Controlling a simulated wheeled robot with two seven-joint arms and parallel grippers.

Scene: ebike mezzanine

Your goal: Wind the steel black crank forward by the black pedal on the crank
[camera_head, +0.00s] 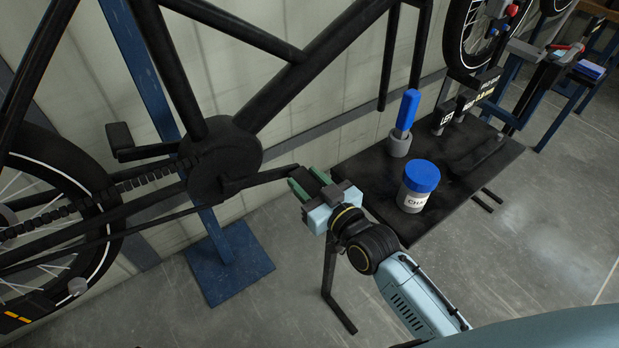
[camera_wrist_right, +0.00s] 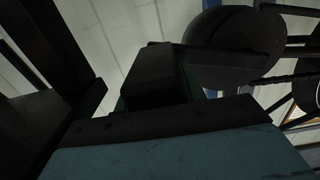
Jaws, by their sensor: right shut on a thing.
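The black crank arm (camera_head: 262,178) reaches right from the round black chain cover (camera_head: 222,160) of the bike, close to level. My right gripper (camera_head: 310,186), with green fingertips, is shut on the black pedal (camera_head: 321,175) at the arm's right end. The fingers hide part of the pedal. In the right wrist view the dark pedal block (camera_wrist_right: 152,76) sits at the jaws, with the chain cover (camera_wrist_right: 232,50) behind it. The opposite pedal (camera_head: 119,137) is on the left. My left gripper is not in view.
A black bench (camera_head: 375,190) stands right of the gripper, close to it. It carries a white jar with a blue lid (camera_head: 419,187) and a blue-handled tool in a grey cup (camera_head: 406,112). A blue stand post (camera_head: 213,235) rises behind the crank. The floor below the pedal is mostly clear.

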